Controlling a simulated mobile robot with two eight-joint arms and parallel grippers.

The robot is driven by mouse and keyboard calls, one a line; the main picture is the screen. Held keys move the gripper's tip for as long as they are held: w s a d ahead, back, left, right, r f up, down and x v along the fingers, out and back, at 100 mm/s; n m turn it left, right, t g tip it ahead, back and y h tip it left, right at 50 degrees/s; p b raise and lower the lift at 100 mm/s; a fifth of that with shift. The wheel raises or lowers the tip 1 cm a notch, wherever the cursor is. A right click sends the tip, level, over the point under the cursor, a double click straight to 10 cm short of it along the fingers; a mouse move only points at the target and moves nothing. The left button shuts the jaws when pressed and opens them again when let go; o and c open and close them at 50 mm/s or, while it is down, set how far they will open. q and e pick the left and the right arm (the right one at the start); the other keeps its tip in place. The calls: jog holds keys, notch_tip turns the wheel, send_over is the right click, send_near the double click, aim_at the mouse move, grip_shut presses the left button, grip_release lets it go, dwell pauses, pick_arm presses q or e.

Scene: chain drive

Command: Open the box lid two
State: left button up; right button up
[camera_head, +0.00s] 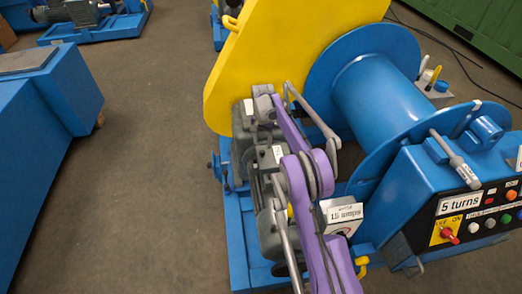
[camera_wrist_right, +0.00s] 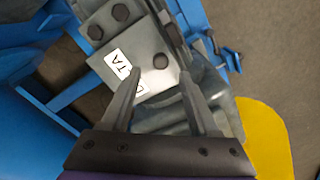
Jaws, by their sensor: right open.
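A grey box-like housing with dark bolts (camera_wrist_right: 142,58) fills the middle of the right wrist view. It bears a white label with partly covered black letters. My right gripper (camera_wrist_right: 159,76) is open, its two grey fingers pointing at this housing, with the label between them. Whether the fingertips touch it I cannot tell. In the head view my purple right arm reaches up over the grey gear units (camera_head: 268,235), and hides part of them. No lid marked two can be read. My left gripper is not in view.
A yellow guard (camera_head: 270,50) stands behind the grey units. A large blue drum (camera_head: 378,95) is to their right. A blue control box (camera_head: 435,190) with buttons and a "5 turns" sign is at the right. Bare floor (camera_head: 140,150) lies at left.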

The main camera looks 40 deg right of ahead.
aim_at(262, 151)
jog(key=shift+f, duration=2.4)
grip_shut()
